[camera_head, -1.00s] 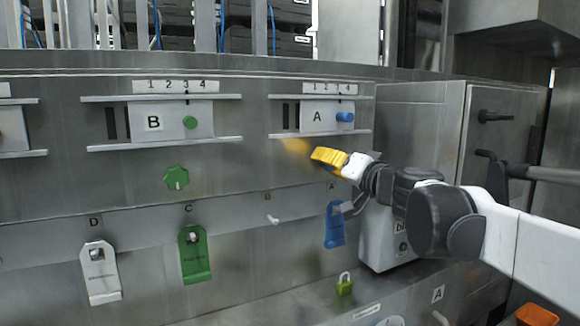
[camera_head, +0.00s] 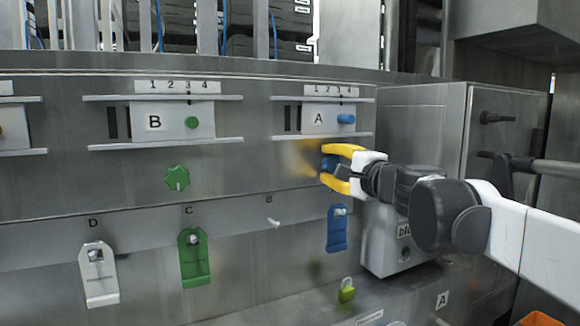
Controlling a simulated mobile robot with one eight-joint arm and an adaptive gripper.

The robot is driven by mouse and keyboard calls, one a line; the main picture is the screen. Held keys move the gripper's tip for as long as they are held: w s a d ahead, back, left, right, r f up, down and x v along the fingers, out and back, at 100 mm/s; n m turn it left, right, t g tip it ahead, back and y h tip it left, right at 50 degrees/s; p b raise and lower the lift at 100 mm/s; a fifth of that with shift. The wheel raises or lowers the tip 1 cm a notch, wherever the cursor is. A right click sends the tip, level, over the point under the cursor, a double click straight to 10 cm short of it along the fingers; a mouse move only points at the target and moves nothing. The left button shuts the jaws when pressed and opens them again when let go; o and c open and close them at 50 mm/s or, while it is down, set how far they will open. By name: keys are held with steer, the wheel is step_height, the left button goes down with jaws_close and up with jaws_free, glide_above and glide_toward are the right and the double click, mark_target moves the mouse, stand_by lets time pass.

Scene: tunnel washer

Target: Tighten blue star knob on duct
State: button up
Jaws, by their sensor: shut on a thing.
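A blue star knob (camera_head: 329,162) shows on the duct face (camera_head: 240,172), below the slide plate marked A. My gripper (camera_head: 335,170) has yellow fingers, one above and one below the knob, and is shut on it. The fingers hide part of the knob. I cannot tell how far the knob is screwed in.
Slide A (camera_head: 326,118) with a blue peg is just above my gripper. A blue tag (camera_head: 337,229) hangs below it. A green star knob (camera_head: 177,178) and green tag (camera_head: 194,257) are to the left. A grey box (camera_head: 393,241) stands below my wrist.

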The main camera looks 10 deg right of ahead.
steer(key=m, duration=0.7)
steer(key=shift+r+b, duration=0.15)
steer(key=shift+b, duration=0.25)
steer(key=m, duration=0.4)
steer(key=shift+d, duration=0.1)
steer(key=shift+r+m+b, duration=0.1)
steer(key=shift+m+b, duration=0.2)
steer(key=shift+m, duration=1.6)
steer(key=o, duration=1.2)
steer(key=shift+d, duration=0.1)
steer(key=v, duration=1.2)
